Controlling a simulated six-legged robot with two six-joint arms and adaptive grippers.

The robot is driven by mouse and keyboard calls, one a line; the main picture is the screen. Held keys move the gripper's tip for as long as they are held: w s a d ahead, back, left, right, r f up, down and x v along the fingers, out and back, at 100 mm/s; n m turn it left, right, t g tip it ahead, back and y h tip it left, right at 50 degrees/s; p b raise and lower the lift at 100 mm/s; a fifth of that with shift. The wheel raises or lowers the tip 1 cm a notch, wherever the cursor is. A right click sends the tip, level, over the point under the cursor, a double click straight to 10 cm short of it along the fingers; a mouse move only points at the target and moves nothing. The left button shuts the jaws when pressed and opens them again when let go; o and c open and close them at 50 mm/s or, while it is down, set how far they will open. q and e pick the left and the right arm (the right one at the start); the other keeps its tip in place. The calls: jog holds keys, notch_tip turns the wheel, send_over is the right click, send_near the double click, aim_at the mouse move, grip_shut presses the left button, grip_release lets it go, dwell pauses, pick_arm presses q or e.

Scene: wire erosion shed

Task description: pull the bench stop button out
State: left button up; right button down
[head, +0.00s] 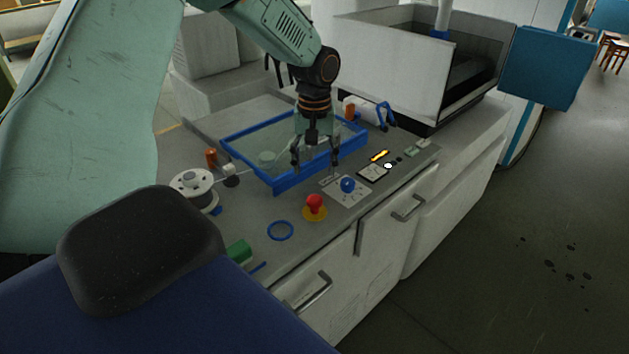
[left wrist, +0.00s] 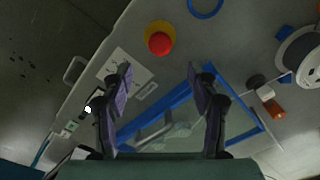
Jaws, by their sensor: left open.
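The bench stop button (head: 314,203) is a red mushroom head on a yellow base, near the front edge of the grey bench. In the left wrist view the red button (left wrist: 159,43) shows at top centre, beyond my fingertips. My left gripper (head: 316,164) is open and points down above the near right part of the blue-framed tray, behind the button in the head view. In the left wrist view its two fingers (left wrist: 160,80) are spread wide with nothing between them. It does not touch the button. My right gripper is not in view.
A blue-framed tray (head: 281,186) lies under my left gripper. A blue knob (head: 347,185) on a pale plate is right of the button. A blue ring (head: 280,231) and a white spool (head: 192,188) lie left. A machine enclosure (head: 395,65) stands behind.

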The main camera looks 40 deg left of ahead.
pick_arm(q)
notch_tip(320, 180, up, 3)
jog(key=shift+r, duration=0.15)
dwell(0.6)
